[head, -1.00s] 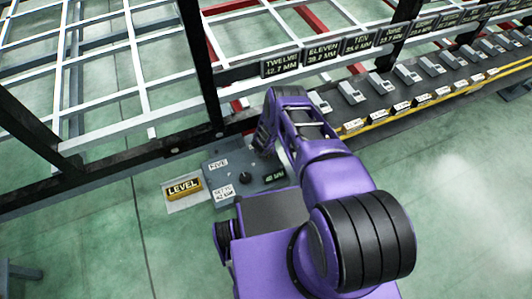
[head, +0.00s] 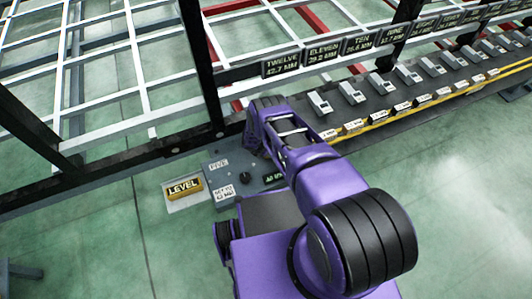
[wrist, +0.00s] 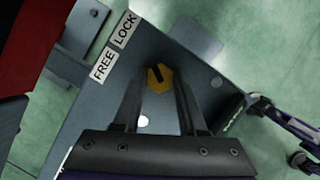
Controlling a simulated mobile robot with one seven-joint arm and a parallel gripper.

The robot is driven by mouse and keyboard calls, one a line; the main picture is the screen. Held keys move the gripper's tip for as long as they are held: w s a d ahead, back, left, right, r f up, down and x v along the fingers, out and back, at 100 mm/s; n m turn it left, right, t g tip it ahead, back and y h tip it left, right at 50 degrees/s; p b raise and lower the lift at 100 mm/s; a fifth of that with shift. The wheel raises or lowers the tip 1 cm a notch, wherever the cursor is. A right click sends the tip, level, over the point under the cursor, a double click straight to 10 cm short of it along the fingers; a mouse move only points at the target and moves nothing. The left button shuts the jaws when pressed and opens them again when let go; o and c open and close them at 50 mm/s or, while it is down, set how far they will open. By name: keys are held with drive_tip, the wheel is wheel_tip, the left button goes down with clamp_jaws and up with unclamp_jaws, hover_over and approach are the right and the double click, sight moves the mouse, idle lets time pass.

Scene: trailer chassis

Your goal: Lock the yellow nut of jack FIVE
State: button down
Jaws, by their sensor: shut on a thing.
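The yellow nut (wrist: 159,77) sits on a grey plate (wrist: 80,125) in the wrist view, with a dark slot in it. My gripper (wrist: 158,85) has one finger on each side of the nut, its jaws closed on it. White FREE (wrist: 103,63) and LOCK (wrist: 125,29) labels lie on the plate to the upper left of the nut. No jack number is readable in the wrist view. In the head view my arm hides the gripper and the nut.
A grey panel with a dark knob (head: 245,178) stands beside a yellow LEVEL sign (head: 184,188) on the floor. The chassis frame carries number signs such as TWELVE (head: 282,65). A row of grey levers (head: 351,92) runs to the right.

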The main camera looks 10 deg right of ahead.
drive_tip(key=shift+w+m+g, duration=0.1)
drive_tip(key=shift+m+g, duration=0.3)
drive_tip(key=shift+m, duration=0.9)
drive_tip(key=shift+h, duration=0.4)
drive_tip(key=shift+c, duration=2.3)
unclamp_jaws()
drive_tip(key=shift+a+r, duration=0.1)
drive_tip(key=p+v, duration=0.5)
drive_tip(key=v, duration=1.2)
drive_tip(key=shift+p, duration=0.35)
drive_tip(key=shift+r, duration=0.25)
